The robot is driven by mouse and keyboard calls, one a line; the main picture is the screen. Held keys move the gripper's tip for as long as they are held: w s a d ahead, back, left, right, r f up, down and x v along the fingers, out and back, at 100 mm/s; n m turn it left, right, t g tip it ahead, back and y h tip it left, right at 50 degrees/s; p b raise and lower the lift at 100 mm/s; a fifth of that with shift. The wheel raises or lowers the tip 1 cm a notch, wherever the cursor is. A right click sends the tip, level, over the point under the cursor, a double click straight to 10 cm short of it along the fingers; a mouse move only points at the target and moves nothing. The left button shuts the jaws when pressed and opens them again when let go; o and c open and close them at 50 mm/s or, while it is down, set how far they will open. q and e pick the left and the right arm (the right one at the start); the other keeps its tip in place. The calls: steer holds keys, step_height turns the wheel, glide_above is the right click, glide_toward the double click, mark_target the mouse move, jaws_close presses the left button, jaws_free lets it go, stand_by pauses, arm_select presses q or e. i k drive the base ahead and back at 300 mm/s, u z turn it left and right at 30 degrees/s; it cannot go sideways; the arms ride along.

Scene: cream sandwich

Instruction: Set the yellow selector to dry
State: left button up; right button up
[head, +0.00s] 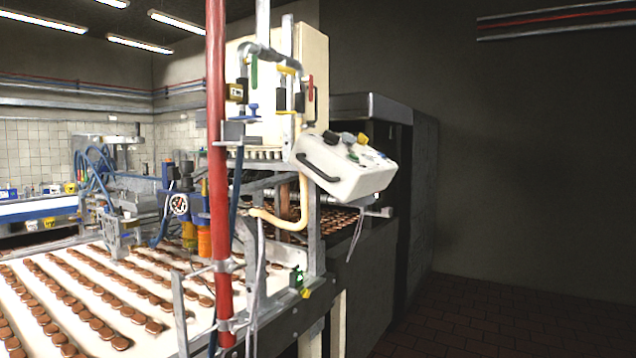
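A white control box (338,178) with a black handle is mounted tilted on the machine, right of the picture's middle in the head view. Small knobs stand on its top face. One of them is yellow (362,138) and looks like the yellow selector. Its pointer and any labels are too small to read, so I cannot tell its setting. Neither of my grippers shows in the view, and nothing of mine touches the box.
A red vertical pole (219,180) stands in front of the machine, left of the box. A white conveyor (110,262) with rows of brown biscuits fills the lower left. The dark tiled floor (480,318) at the right is clear.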

mark_target(363, 140)
steer(key=k, duration=1.35)
steer(key=z, duration=0.5)
steer(key=i, duration=0.9)
steer(key=z, duration=0.8)
steer(key=i, duration=1.9)
steer(key=u, duration=1.4)
steer(key=i, duration=0.95)
steer(key=u, duration=1)
